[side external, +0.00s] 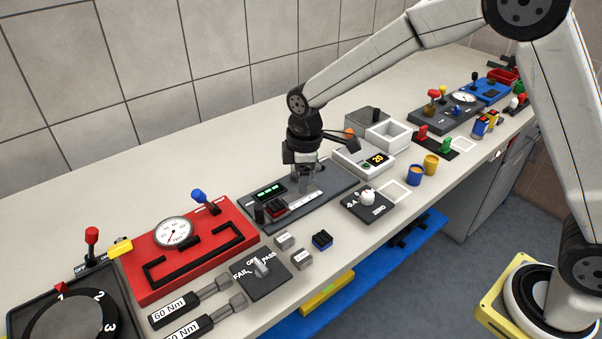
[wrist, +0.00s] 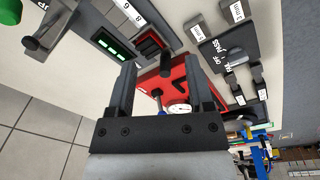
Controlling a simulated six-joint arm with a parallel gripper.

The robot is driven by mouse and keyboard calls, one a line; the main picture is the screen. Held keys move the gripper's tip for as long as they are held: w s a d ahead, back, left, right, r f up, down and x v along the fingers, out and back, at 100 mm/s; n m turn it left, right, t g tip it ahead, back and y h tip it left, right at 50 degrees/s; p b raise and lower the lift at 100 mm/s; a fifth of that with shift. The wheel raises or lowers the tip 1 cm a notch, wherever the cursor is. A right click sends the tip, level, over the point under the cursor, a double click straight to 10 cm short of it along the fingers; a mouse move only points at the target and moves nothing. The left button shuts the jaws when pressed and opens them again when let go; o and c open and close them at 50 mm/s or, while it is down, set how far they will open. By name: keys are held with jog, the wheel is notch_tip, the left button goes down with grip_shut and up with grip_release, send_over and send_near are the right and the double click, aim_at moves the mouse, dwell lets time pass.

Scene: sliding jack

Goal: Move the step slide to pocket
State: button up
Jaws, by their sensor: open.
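No part is legibly labelled as the step slide or the pocket, so I cannot tell which they are. A dark instrument plate (side external: 334,184) carries a lit green display (side external: 268,190), a red-and-black block (side external: 276,208) and a white scale strip (side external: 306,200). My gripper (side external: 305,187) points down over this plate, close to the scale. In the wrist view, my gripper (wrist: 160,62) is open with nothing between its fingers. The display (wrist: 110,48) and block (wrist: 150,42) show beyond the fingertips. A grey post with a bar (wrist: 43,28) shows at the upper left.
A red panel (side external: 150,290) with a dial (side external: 174,232) and raised black track stands left. A black rotary switch plate (side external: 262,276), small blocks (side external: 298,259) and a ZERO knob plate (side external: 367,204) lie in front. A white box (side external: 388,135) and cups (side external: 431,164) stand right.

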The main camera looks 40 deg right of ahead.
aim_at(259, 207)
jog(key=w+a+n, duration=0.2)
jog(key=w+a+f+n, duration=0.1)
jog(key=a+n, duration=0.1)
jog(key=a, duration=0.1)
jog(key=w+a+f+n, duration=0.1)
jog(key=w+a+n, duration=0.1)
jog(key=shift+w+a+f+g, duration=0.15)
jog(key=shift+w+a+g, duration=0.15)
jog(key=shift+a+g, duration=0.1)
jog(key=shift+f, duration=3.95)
grip_shut()
